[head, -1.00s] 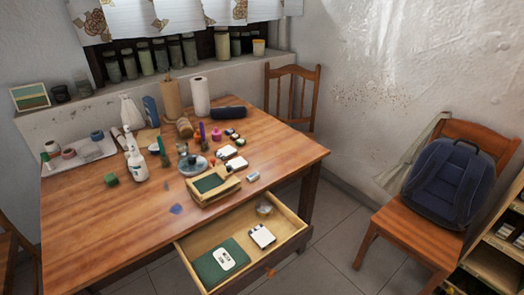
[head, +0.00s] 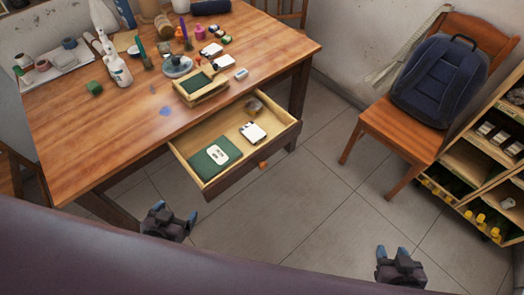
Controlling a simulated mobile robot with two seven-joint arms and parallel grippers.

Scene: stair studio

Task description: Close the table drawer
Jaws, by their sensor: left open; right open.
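The table drawer (head: 241,176) is pulled out from the front of the wooden table (head: 75,140). A green book or folder with a white label (head: 205,168), a small white box-like item (head: 253,132) and a small round item near the back lie in it. An orange spot, perhaps its knob (head: 263,165), shows on the drawer front. My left gripper (head: 178,212) is open, below and left of the drawer in the picture, apart from it. My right gripper (head: 392,250) is open and empty over the floor to the right.
A wooden chair (head: 400,140) with a dark blue backpack (head: 440,80) stands at the right. A wooden shelf (head: 480,170) with bottles is at the right edge. Bottles, a wooden box (head: 200,88) and several small items crowd the tabletop. The tiled floor (head: 310,200) before the drawer is clear.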

